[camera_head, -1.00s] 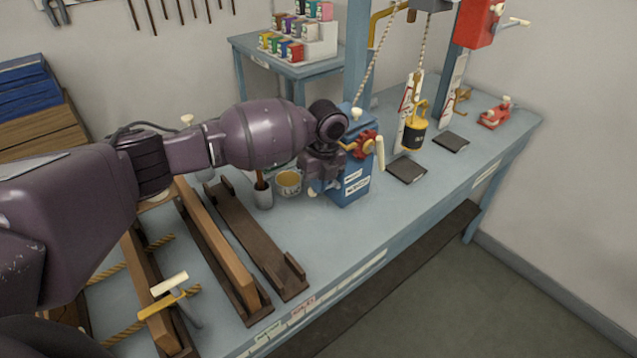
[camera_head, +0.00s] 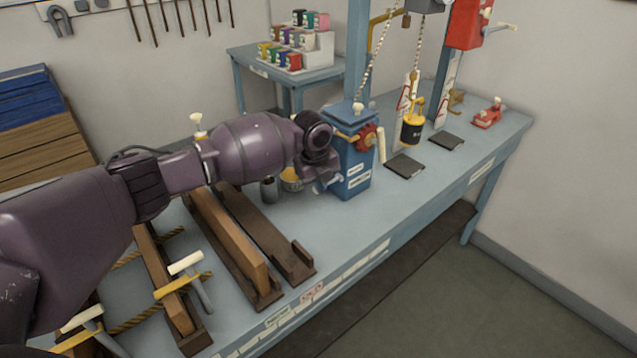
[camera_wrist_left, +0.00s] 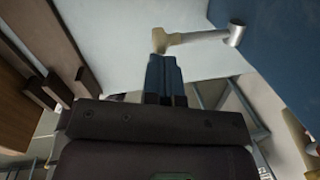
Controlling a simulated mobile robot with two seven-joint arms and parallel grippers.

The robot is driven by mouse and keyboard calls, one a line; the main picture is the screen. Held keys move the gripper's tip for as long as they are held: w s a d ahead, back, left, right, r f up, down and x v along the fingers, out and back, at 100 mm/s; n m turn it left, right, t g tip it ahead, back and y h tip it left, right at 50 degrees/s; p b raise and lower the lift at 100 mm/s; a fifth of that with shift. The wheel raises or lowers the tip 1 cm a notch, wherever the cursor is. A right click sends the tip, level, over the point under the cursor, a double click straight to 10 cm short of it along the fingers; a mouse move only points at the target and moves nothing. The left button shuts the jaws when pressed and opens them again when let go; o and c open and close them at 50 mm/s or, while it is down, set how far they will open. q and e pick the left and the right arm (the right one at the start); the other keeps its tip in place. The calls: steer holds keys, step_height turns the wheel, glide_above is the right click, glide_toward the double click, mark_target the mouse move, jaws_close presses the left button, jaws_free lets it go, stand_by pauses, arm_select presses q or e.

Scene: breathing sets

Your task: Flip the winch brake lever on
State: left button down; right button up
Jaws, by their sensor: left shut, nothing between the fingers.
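The blue winch box (camera_head: 357,172) stands on the workbench, with a red hub (camera_head: 367,138) and a pale crank handle (camera_head: 381,145) on its right side. In the left wrist view, a metal lever (camera_wrist_left: 203,36) with a cream tip (camera_wrist_left: 160,40) sticks out sideways from a blue surface (camera_wrist_left: 270,50), which looks like the winch box. My left gripper (camera_wrist_left: 165,62) is shut and empty, its fingertips just by the cream tip; I cannot tell whether they touch. In the head view my left gripper (camera_head: 327,183) is beside the box's left side. My right gripper is out of view.
Wooden rails (camera_head: 240,245) lie nearer on the bench (camera_head: 345,235). A hanging black-and-yellow weight (camera_head: 412,130) is to the right. The bench's front strip is clear.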

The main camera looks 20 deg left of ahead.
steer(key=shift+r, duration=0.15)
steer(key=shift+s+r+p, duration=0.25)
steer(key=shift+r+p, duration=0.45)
steer(key=shift+p, duration=0.35)
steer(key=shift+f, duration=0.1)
